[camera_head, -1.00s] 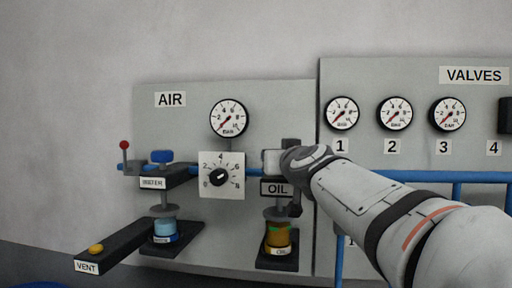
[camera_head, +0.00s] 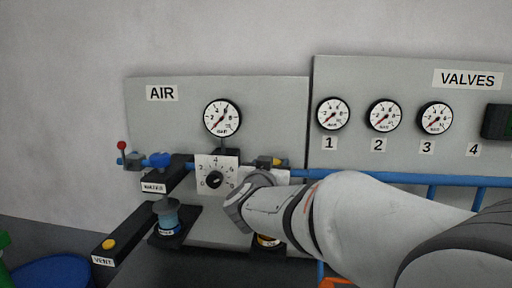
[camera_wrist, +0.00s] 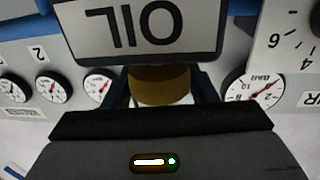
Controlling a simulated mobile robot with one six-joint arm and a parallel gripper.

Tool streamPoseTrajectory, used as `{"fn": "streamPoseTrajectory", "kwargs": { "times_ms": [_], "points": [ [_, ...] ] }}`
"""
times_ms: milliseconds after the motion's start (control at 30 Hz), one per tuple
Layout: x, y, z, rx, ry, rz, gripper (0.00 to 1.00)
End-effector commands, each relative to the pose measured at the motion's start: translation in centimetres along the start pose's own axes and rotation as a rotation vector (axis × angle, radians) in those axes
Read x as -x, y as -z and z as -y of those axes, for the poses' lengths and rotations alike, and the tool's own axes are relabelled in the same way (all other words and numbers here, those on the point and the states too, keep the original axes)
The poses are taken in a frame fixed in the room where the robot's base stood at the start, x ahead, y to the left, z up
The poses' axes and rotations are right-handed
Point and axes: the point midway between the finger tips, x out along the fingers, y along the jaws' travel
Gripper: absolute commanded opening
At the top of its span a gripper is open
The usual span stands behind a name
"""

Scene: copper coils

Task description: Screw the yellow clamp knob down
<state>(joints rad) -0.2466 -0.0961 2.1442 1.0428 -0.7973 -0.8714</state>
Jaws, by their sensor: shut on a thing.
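The yellow clamp knob (camera_wrist: 160,86) shows in the wrist view as a shaded, brownish-yellow cylinder beside the upside-down OIL label (camera_wrist: 145,28). My gripper (camera_wrist: 163,76) has one dark finger on each side of the knob and is shut on it. In the head view my arm and wrist cover most of the oil unit and hide the fingertips. A small yellow patch (camera_head: 278,162) shows above my wrist there. The lower part of the oil bowl (camera_head: 268,241) peeks out below my wrist. How far down the knob sits cannot be told.
Left of my wrist are the dial plate (camera_head: 215,160) and the water unit with its blue knob (camera_head: 159,160). The VENT arm (camera_head: 120,232) with a yellow button juts forward. A blue pipe (camera_head: 410,177) runs right, below several gauges.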

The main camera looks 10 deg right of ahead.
Motion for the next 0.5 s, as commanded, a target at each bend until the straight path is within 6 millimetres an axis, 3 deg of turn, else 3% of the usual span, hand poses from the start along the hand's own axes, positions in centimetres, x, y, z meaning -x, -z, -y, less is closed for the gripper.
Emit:
{"fn": "streamPoseTrajectory", "kwargs": {
  "times_ms": [500],
  "points": [
    [-0.05, 0.47, 0.13, 0.005, -0.412, 0.000, 0.29]
  ]
}}
